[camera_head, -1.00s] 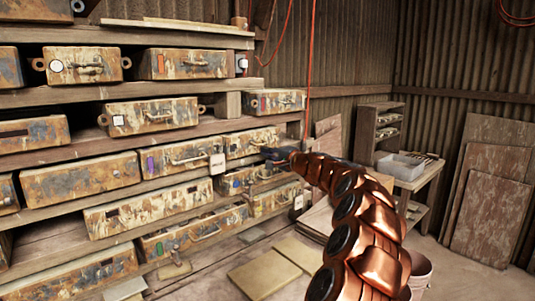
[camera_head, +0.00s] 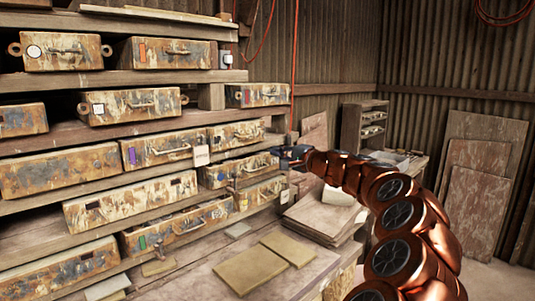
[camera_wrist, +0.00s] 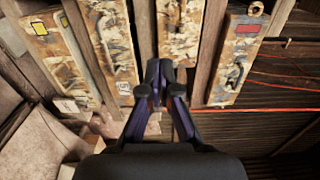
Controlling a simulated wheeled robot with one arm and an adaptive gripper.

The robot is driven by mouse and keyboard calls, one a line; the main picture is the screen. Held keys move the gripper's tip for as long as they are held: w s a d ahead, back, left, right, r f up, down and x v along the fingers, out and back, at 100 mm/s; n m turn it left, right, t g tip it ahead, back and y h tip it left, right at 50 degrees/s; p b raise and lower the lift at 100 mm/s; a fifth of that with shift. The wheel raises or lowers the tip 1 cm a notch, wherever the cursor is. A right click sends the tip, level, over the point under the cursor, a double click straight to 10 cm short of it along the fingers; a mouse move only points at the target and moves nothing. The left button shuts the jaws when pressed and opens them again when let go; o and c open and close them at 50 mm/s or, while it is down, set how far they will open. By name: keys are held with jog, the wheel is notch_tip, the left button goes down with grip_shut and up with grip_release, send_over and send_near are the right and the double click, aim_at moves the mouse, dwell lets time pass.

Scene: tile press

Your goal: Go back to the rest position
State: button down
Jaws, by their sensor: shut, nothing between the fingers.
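My gripper (camera_head: 290,155) is at the end of my copper-coloured arm, in front of the right end of the shelf rack in the head view. In the wrist view my gripper (camera_wrist: 158,82) has its dark fingers together, with nothing held. Weathered metal drawers with handles fill the rack; one with a blue label (camera_head: 240,168) is just left of my gripper. Whether the gripper touches anything cannot be told from the head view, but the fingers look clear of the drawers in the wrist view.
The wooden rack (camera_head: 120,78) fills the left side. Flat tiles (camera_head: 250,268) lie on a low surface in front of it, with a stack of boards (camera_head: 320,215) behind. A small shelf (camera_head: 362,125) and leaning panels (camera_head: 475,200) stand at the back right. A red cord (camera_head: 294,70) hangs near my gripper.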

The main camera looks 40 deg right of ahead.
jog(key=shift+s+d, duration=0.1)
jog(key=shift+s, duration=1.05)
